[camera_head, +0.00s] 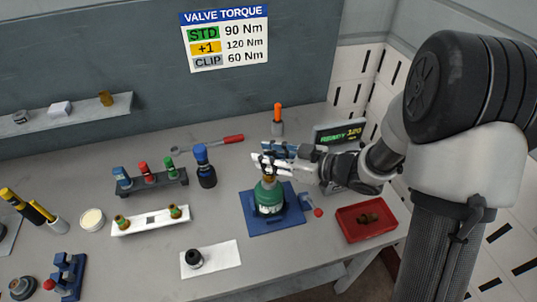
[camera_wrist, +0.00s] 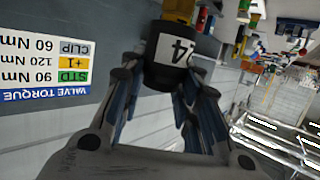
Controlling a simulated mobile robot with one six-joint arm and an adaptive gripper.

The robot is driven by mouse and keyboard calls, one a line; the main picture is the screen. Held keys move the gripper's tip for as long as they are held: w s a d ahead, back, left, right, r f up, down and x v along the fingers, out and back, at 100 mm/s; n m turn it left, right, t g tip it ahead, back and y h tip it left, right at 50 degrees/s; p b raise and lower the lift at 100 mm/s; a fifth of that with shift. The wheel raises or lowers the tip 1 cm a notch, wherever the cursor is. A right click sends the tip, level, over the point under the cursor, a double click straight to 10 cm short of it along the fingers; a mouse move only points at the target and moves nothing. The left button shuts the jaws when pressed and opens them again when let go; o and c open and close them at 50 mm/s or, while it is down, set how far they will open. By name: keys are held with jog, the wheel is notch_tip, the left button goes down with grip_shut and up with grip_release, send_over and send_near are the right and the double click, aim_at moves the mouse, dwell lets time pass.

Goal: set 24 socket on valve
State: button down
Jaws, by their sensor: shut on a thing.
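My gripper (camera_head: 264,160) is over the green valve (camera_head: 268,200), which stands upright on a blue base plate (camera_head: 262,226). In the wrist view my gripper (camera_wrist: 165,88) is shut on a dark socket with a white label reading 24 (camera_wrist: 172,50). A yellow part shows at the socket's far end. In the head view my fingers mostly hide the socket and the valve's top. I cannot tell whether the socket touches the valve.
A black round piece (camera_head: 194,259) sits on a white cloth. A white tray (camera_head: 135,229), a dark rack of coloured pieces (camera_head: 150,183) and a blue-capped bottle (camera_head: 205,166) stand left. A red tray (camera_head: 347,222) lies right, a display (camera_head: 340,133) behind. Bare table lies between.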

jog(key=shift+f+b, duration=0.85)
jog(key=shift+f, duration=0.45)
jog(key=c, duration=1.1)
grip_release()
notch_tip(320, 180, up, 6)
jog(key=p, duration=0.6)
